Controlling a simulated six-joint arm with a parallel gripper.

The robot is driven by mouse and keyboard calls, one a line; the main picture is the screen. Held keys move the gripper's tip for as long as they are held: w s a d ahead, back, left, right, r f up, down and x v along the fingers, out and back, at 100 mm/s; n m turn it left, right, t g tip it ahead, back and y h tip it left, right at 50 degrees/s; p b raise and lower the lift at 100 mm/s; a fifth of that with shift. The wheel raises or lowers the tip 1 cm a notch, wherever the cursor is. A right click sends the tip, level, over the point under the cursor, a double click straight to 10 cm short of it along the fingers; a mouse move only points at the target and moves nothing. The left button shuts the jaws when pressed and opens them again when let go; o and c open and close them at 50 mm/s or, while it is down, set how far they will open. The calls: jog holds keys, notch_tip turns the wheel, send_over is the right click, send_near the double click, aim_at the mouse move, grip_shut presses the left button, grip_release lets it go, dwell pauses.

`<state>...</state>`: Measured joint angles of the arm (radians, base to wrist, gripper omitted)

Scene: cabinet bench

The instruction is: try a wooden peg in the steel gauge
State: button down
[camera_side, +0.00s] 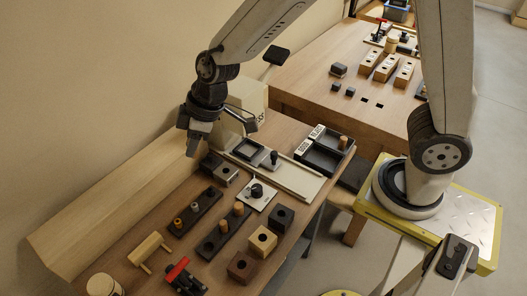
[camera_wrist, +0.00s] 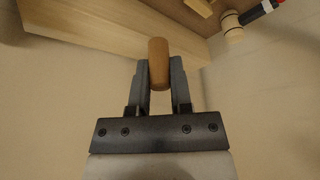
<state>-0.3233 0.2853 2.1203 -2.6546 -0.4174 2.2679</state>
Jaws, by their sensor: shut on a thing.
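My gripper (camera_side: 192,150) is above the back left part of the bench, pointing down, apart from the things on it. In the wrist view my gripper (camera_wrist: 158,85) is shut on an orange-brown wooden peg (camera_wrist: 158,62), whose rounded end sticks out past the fingertips. I cannot make out the held peg in the side view. A grey metallic block with a hole (camera_side: 226,172), seemingly the steel gauge, lies right of and below my gripper. More wooden pegs stand in a dark rack (camera_side: 213,243) and a second dark rack (camera_side: 189,221).
Blocks with holes, black (camera_side: 281,217), light wood (camera_side: 262,241) and brown (camera_side: 243,266), stand at the front right. A red-handled clamp (camera_side: 182,277) is at the front. A black two-part tray (camera_side: 322,158) holds a peg. A plate with a black knob (camera_side: 257,194) is mid-bench.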

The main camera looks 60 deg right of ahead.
jog(key=w+d+r+m, duration=0.2)
jog(key=d, duration=0.6)
jog(key=w+d+r+m+h, duration=0.1)
jog(key=d+r, duration=0.2)
jog(key=d, duration=0.5)
jog(key=w+d+r+m+t+h, duration=0.1)
jog(key=w+d+r+m, duration=0.1)
jog(key=d, duration=0.6)
jog(key=shift+w+r+m, duration=0.3)
jog(key=shift+w+r, duration=0.05)
jog(key=shift+r, duration=0.25)
jog(key=shift+a+f, duration=0.1)
jog(key=shift+a, duration=0.1)
jog(key=s+a+f+n+g+y, duration=0.2)
jog(key=s+a+f+n, duration=0.45)
jog(key=a, duration=0.45)
jog(key=s+a+f+n+g+y, duration=0.1)
jog(key=s+a+f+n, duration=0.4)
jog(key=s+a, duration=0.45)
jog(key=s+a+f+n+g, duration=0.2)
jog(key=s+a+f+n, duration=0.2)
jog(key=s, duration=0.5)
jog(key=shift+a+f+n, duration=0.15)
jog(key=shift+f+n, duration=0.25)
jog(key=shift+n, duration=0.35)
